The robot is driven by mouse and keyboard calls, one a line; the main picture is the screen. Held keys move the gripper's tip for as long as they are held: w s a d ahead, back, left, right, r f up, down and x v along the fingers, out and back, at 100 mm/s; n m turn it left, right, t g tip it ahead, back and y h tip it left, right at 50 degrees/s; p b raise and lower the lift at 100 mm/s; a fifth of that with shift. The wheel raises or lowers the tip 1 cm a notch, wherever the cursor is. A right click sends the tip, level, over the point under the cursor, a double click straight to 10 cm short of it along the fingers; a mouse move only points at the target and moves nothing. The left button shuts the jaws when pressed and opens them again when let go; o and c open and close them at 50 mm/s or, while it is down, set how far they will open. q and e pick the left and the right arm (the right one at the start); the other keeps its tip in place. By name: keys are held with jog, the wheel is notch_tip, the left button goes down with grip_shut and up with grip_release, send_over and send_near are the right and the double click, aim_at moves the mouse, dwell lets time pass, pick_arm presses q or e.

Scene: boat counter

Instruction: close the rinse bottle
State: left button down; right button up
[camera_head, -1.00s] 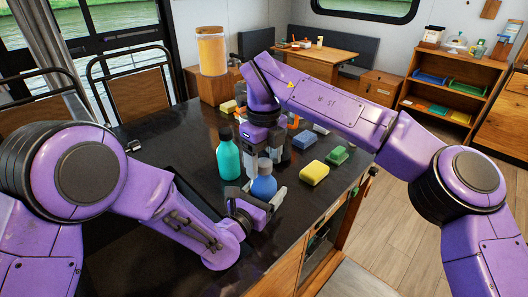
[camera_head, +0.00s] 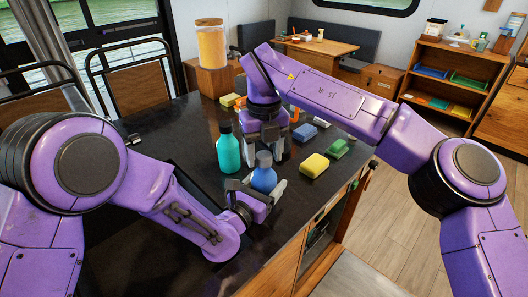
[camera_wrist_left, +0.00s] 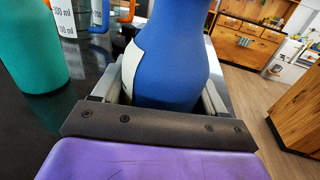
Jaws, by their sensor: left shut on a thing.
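The blue bottle (camera_head: 264,178) stands upright on the dark counter with a grey cap (camera_head: 264,159) on its top; I cannot tell how tightly the cap sits. My left gripper (camera_head: 263,194) is shut around the bottle's lower body. In the left wrist view the blue bottle (camera_wrist_left: 172,55) stands between the fingers, with a white patch on its side; its top is out of that frame. My right gripper (camera_head: 268,146) points down just behind the bottle's top in the head view. Its fingertips are partly hidden, and their opening is unclear.
A teal bottle (camera_head: 228,152) with a dark cap stands close left of the blue one. A yellow sponge (camera_head: 314,166), a green block (camera_head: 337,148) and a blue block (camera_head: 305,133) lie to the right. A graduated container (camera_wrist_left: 66,18) stands beyond. The counter's right edge is near.

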jog(key=shift+o, duration=0.6)
jog(key=shift+r, duration=2.3)
